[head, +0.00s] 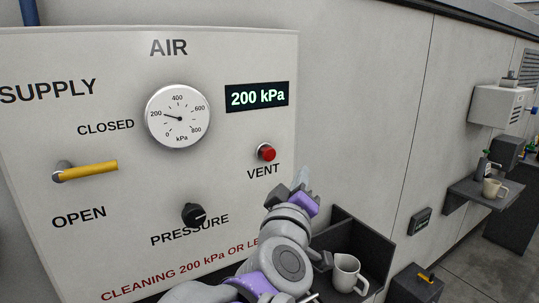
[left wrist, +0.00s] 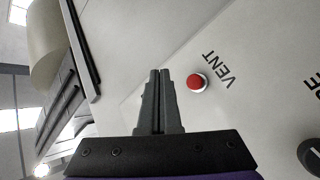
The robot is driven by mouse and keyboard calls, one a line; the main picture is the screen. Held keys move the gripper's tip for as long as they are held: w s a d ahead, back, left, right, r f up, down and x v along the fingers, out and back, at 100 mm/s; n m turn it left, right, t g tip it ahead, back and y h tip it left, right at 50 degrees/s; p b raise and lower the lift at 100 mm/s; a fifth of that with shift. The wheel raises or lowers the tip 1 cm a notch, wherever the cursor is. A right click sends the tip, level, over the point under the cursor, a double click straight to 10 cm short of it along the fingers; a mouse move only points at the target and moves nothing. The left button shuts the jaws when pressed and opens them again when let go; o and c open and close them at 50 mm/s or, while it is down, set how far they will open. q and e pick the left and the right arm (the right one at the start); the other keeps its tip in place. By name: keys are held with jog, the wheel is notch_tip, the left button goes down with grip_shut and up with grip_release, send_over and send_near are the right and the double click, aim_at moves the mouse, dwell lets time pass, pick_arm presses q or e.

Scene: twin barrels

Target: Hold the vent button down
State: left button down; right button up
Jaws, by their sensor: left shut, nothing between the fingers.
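The red vent button (head: 266,153) sits in a pale ring on the white air panel (head: 230,45), above the word VENT. It also shows in the left wrist view (left wrist: 196,82), to the right of my fingertips. My left gripper (head: 303,176) is to the right of and below the button in the head view. Its fingers are shut and empty, seen close together in the left wrist view (left wrist: 160,74). They appear apart from the button. The digital display (head: 257,96) reads 200 kPa, and the round gauge (head: 178,117) points near 200. My right gripper is not in view.
A yellow supply handle (head: 90,171) lies nearly level between CLOSED and OPEN. A black pressure knob (head: 194,214) is below the gauge. A dark bin (head: 350,235) and a white jug (head: 346,272) stand right of my arm.

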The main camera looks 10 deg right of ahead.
aim_at(268, 154)
pick_arm(q)
jog(key=w+a, duration=0.3)
jog(key=w, duration=0.5)
jog(key=shift+w, duration=0.2)
jog(key=shift+w+p, duration=0.15)
jog(key=shift+p, duration=0.25)
dwell(1.8)
jog(key=shift+w+a, duration=0.15)
jog(key=shift+w, duration=0.1)
